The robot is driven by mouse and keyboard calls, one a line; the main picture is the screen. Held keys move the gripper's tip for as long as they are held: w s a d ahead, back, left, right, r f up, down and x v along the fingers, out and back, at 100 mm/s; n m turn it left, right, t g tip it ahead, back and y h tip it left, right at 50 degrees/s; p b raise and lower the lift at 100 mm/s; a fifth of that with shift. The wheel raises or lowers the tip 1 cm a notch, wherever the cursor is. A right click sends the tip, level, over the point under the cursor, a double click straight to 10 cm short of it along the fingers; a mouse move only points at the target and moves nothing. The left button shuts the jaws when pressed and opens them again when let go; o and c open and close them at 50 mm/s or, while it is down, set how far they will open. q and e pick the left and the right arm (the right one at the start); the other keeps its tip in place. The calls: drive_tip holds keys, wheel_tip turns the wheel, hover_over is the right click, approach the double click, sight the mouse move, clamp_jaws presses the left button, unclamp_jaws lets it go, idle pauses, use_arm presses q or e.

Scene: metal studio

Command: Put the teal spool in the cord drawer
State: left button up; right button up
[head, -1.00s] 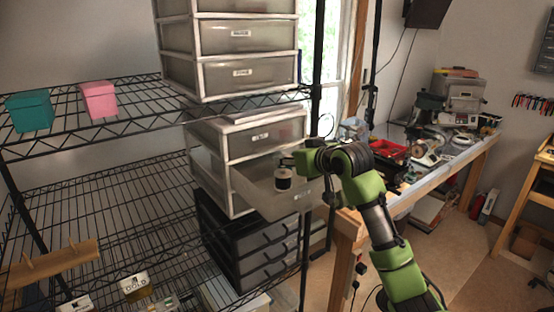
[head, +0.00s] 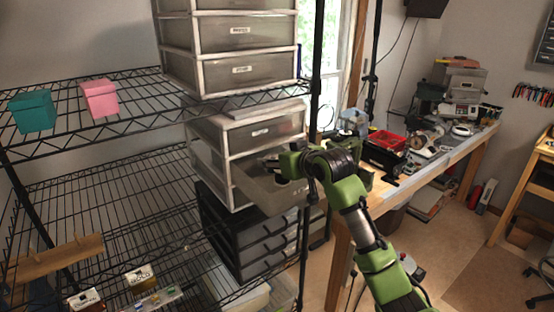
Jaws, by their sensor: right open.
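The pulled-out drawer (head: 272,193) is grey and translucent, in the white drawer unit on the wire shelf. Its label is hidden, so I cannot read whether it is the cord drawer. A small dark and pale object, perhaps a spool, shows only in part inside it (head: 298,173), behind my right arm. I cannot make out a teal colour on it. My right gripper (head: 312,189) is open and points down at the drawer's front right, outside the front panel; whether it touches is unclear. My left gripper is out of view.
A teal box (head: 33,111) and a pink box (head: 99,98) sit on the upper wire shelf (head: 140,122). A black drawer unit (head: 250,240) stands below the open drawer. A shelf post is close to my right arm. A cluttered workbench (head: 440,160) stands at right.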

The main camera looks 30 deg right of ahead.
drive_tip(key=shift+s+r, duration=0.1)
drive_tip(key=shift+s+b, duration=0.35)
drive_tip(key=shift+b, duration=0.05)
drive_tip(key=b+v, duration=0.4)
drive_tip(key=v, duration=0.5)
drive_tip(key=shift+s+r, duration=0.2)
drive_tip(key=shift+s, duration=0.1)
drive_tip(key=shift+s+r, duration=0.35)
drive_tip(key=shift+s, duration=0.3)
